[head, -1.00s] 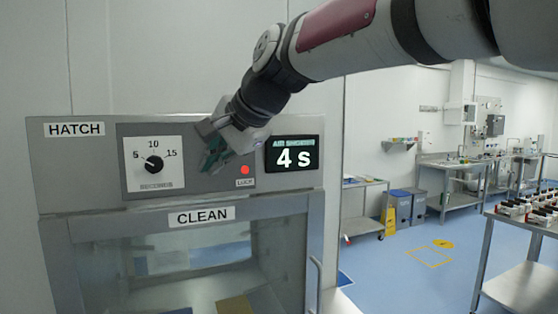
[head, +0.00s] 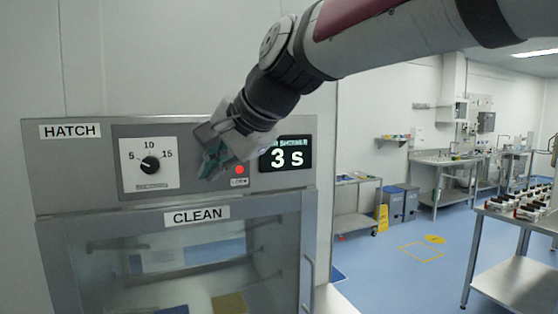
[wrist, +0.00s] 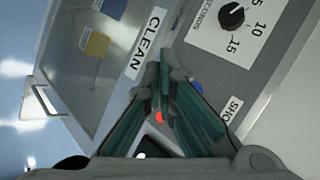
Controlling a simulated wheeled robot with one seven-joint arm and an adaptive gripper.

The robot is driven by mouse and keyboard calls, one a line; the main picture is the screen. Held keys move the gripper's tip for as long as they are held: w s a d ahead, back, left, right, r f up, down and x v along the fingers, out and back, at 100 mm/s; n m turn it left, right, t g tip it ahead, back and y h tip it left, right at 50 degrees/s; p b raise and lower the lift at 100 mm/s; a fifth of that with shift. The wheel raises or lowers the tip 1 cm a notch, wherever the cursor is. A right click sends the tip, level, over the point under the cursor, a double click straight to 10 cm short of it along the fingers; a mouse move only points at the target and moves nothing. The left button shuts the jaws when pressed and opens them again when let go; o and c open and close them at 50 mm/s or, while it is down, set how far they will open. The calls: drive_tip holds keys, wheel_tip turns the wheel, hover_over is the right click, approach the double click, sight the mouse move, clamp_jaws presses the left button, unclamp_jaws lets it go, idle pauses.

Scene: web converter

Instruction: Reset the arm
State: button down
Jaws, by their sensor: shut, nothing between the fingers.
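My gripper (head: 208,165) is in front of the hatch's control panel (head: 80,165), between the dial and the red light. Its green-padded fingers are shut and empty in the wrist view (wrist: 167,75). The dial (head: 149,163) is a black knob on a white plate marked 5, 10, 15, and it also shows in the wrist view (wrist: 232,15). The red light (head: 239,170) is lit above a small label that appears to read LOCK. The display (head: 288,157) reads 3 s, its upper left partly covered by my wrist. I cannot tell whether the fingertips touch the panel.
Below the panel is the hatch's glass door (head: 190,270), marked CLEAN, with a handle (head: 308,275) at its right; a blue and a tan item lie behind it. A wheeled cart (head: 355,205), bins and steel benches stand farther right.

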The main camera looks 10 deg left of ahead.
drive_tip(key=s+d+f+n+h, duration=0.1)
drive_tip(key=s+d+f+h, duration=0.2)
drive_tip(key=d, duration=0.7)
drive_tip(key=s+d+f+n+h, duration=0.1)
drive_tip(key=s+d+f, duration=0.3)
drive_tip(key=d, duration=0.5)
drive_tip(key=s+d+f+n+h, duration=0.1)
drive_tip(key=s+d+f+h, duration=0.2)
drive_tip(key=d, duration=0.7)
drive_tip(key=s+d+f+n+h+b, duration=0.1)
drive_tip(key=s+d+f, duration=0.7)
drive_tip(key=s+f, duration=0.1)
drive_tip(key=shift+n, duration=0.4)
idle(0.6)
